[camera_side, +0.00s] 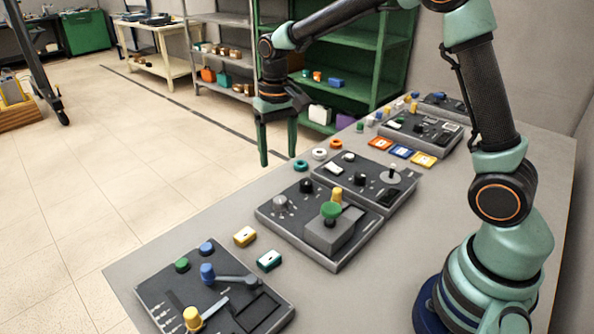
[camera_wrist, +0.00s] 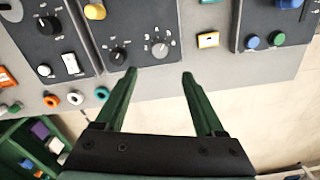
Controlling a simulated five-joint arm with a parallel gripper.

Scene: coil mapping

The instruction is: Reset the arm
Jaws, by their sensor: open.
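My gripper (camera_side: 277,160) hangs from my arm with its fingers pointing down, above the far edge of the grey table (camera_side: 210,215). Its two green fingers are apart with nothing between them. In the wrist view my gripper (camera_wrist: 158,75) is also open and empty. Its fingertips show just short of a dark panel (camera_wrist: 125,28) with two knobs. One is a black knob (camera_wrist: 118,56) and the other a grey dial (camera_wrist: 160,49). I see no contact between the fingers and any panel or loose part.
Control panels (camera_side: 215,290) with knobs and levers line the table. Loose rings (camera_side: 319,154), a yellow block (camera_side: 245,236) and a teal block (camera_side: 269,261) lie beside them. Coloured tiles (camera_side: 401,151) lie farther back. Green shelving (camera_side: 345,90) stands behind the table. The floor at left is largely clear.

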